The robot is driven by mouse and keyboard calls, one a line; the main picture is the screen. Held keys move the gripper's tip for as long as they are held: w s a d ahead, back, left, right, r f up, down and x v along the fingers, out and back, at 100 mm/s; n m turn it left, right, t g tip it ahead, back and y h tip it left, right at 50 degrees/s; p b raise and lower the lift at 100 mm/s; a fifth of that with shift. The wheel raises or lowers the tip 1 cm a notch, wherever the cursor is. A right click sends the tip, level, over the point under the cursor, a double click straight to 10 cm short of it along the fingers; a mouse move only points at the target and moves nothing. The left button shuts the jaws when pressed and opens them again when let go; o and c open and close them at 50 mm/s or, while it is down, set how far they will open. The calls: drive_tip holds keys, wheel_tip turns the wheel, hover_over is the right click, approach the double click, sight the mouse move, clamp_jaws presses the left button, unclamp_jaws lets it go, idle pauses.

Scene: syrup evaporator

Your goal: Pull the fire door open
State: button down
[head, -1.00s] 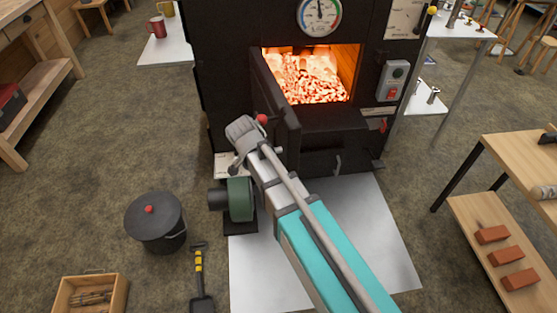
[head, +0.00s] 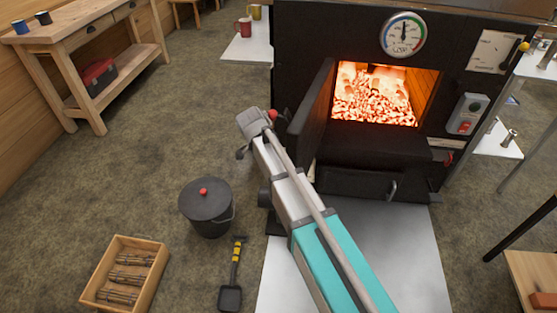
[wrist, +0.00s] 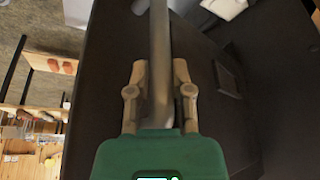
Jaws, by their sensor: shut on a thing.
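The black fire door (head: 312,112) stands swung open to the left of the glowing firebox opening (head: 374,94). Its dark inner face is turned toward the opening. My gripper (head: 262,122) is at the door's outer left side, by a red knob (head: 273,114). In the wrist view my gripper (wrist: 159,78) has its two fingers on either side of a grey bar handle (wrist: 159,40), shut on it. The dark door panel (wrist: 225,110) fills much of that view behind the handle. In the head view my arm hides the door's lower outer part.
A workbench (head: 85,40) is at the far left. Floor between bench and bucket is clear.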

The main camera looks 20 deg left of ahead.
drive_tip(key=shift+w, duration=0.2)
drive_tip(key=c, duration=0.5)
unclamp_jaws()
drive_tip(key=shift+c, duration=0.2)
drive_tip(key=shift+d, duration=0.1)
drive_tip(key=shift+s, duration=0.1)
